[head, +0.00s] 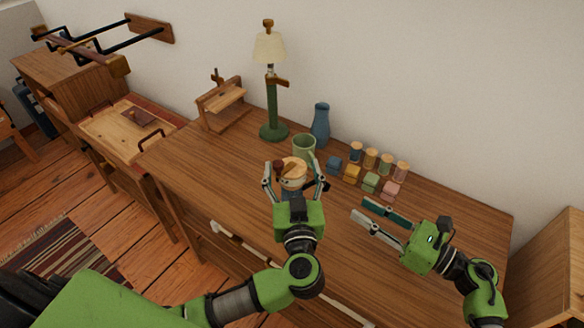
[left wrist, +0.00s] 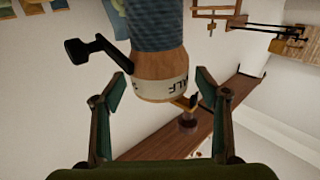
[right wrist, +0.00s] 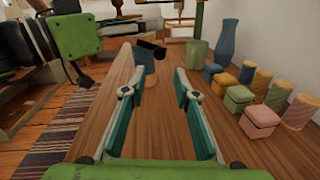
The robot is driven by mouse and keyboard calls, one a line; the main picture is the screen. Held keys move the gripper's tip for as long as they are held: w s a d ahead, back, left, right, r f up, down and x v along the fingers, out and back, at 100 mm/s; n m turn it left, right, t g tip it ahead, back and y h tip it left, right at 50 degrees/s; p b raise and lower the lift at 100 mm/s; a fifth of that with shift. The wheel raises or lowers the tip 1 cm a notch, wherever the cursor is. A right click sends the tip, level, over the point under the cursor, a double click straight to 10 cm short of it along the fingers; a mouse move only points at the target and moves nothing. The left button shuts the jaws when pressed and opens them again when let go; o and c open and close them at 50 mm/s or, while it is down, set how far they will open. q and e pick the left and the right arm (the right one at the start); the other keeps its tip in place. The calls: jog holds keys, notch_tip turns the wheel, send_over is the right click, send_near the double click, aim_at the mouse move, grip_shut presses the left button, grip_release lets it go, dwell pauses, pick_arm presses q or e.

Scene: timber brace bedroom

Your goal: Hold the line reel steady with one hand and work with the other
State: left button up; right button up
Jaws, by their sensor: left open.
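The line reel (head: 293,180) stands on the wooden desk (head: 400,268). It has a wooden top, a pale lettered band, a blue wound body and a dark crank knob. It also shows in the left wrist view (left wrist: 158,38) and the right wrist view (right wrist: 148,62). My left gripper (head: 292,168) is open, with one finger on each side of the reel. In the left wrist view its fingers (left wrist: 160,84) show gaps to the reel. My right gripper (head: 360,206) is open and empty over the desk, to the right of the reel.
A green mug (head: 304,147), blue vase (head: 320,126) and green lamp (head: 274,95) stand behind the reel. Small coloured boxes (head: 371,182) and several wood-topped jars (head: 386,162) stand to its right. A wooden stand (head: 220,104) is at the back left.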

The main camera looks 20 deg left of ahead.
aim_at(329, 187)
pick_arm(q)
jog(key=shift+w+a, duration=0.2)
jog(key=shift+w, duration=0.15)
jog(key=c, duration=1.4)
pick_arm(e)
jog(key=shift+o, duration=0.9)
jog(key=shift+d, duration=0.1)
jog(key=w+a, duration=0.1)
jog(key=a, duration=0.2)
jog(key=w+a+m, duration=0.1)
jog(key=a, duration=0.2)
jog(key=w+a+m, duration=0.1)
jog(key=a, duration=0.2)
jog(key=shift+w+a+r+g, duration=0.15)
jog(key=shift+w+g, duration=0.1)
jog(key=shift+g, duration=0.05)
grip_shut()
